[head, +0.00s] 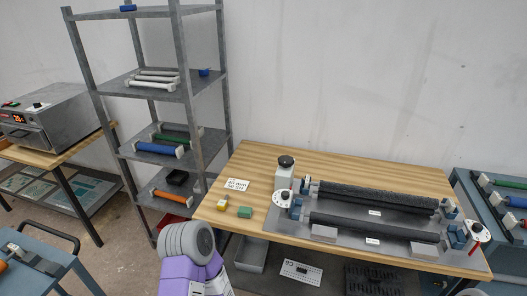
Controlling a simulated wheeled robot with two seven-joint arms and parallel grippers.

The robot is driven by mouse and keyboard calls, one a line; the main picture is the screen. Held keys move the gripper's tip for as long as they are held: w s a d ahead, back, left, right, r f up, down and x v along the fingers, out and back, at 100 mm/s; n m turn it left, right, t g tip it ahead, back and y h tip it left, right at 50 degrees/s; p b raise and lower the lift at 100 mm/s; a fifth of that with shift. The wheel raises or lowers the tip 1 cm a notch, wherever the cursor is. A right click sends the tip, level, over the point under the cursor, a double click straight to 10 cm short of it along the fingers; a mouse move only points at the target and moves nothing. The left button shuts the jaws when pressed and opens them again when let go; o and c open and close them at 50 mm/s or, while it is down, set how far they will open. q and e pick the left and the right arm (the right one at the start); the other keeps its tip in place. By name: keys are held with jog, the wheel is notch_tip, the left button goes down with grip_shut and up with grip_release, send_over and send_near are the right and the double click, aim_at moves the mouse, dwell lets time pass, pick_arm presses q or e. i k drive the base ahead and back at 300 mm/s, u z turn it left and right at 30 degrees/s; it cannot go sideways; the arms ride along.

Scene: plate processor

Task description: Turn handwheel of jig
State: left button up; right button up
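The jig (335,232) is a grey plate on the wooden table, carrying two long dark rollers held in blue clamps at both ends. A white handwheel (283,200) with a small red mark is at its left end. Another white handwheel (477,232) with a red mark is at its right end. Neither handwheel is touched by anything visible. A grey and purple part of my arm shows at the bottom, left of the table front. Neither of my grippers can be made out.
The wooden table (330,168) is mostly clear behind the jig. A metal shelf (155,85) with rollers is at left, a blue cart (490,205) at right.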

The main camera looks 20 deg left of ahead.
aim_at(285, 161)
jog(key=z, duration=0.05)
jog(key=i, duration=0.85)
jog(key=z, duration=0.45)
